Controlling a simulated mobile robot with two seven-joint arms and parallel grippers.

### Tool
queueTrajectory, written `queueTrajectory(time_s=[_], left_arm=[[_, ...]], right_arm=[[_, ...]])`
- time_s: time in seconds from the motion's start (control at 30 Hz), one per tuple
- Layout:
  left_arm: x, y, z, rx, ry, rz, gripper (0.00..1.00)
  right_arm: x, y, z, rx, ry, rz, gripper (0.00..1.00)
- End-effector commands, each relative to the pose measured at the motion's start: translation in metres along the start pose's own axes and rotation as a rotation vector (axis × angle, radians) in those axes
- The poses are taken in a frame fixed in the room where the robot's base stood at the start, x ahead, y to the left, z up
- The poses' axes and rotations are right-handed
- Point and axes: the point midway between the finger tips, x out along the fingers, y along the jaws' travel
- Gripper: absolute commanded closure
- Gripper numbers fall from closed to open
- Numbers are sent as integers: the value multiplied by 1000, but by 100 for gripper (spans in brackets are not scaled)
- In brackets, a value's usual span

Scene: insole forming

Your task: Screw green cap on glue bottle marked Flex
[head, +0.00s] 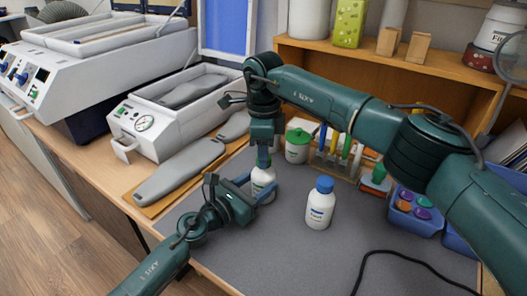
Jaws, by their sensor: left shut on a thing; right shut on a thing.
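A white glue bottle (264,178) stands upright on the grey mat, left of the middle; its label is too small and covered to read. My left gripper (261,188) comes in from the left and is shut around the bottle's body. My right gripper (263,159) points straight down over the bottle's top and is shut at the neck. The green cap is mostly hidden between its fingers, so I cannot tell how it sits on the neck. A second white bottle with a blue cap (324,184) stands upright and apart to the right.
A jar with a green lid (298,136) stands close behind the bottle. A rack of coloured tools (335,150) and blue bins (413,222) line the back right. Grey insole forms (180,170) lie at left. A black cable (405,254) crosses the front right; the front middle mat is clear.

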Motion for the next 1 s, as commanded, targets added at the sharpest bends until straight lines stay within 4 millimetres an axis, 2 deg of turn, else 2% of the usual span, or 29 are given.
queueTrajectory(time_s=[0.4, 0.5, 0.63, 0.67, 0.97, 1.0], left_arm=[[0, 0, 0, 0, 1, 1, 100], [0, 0, 0, 0, 1, 1, 100], [0, 0, 0, 0, 1, 1, 100], [0, 0, 0, 0, 1, 1, 100], [0, 0, 0, 0, 1, 1, 100], [0, 0, 0, 0, 1, 1, 100]], right_arm=[[1, 0, 0, 888, 0, 1, 97], [1, 0, 0, 1037, -1, 1, 97], [1, 0, 0, 1022, -1, 1, 97], [1, 0, 0, 1022, -1, 1, 69], [1, 0, 0, 1020, -1, 1, 44], [1, 0, 0, 1020, -1, 1, 44]])
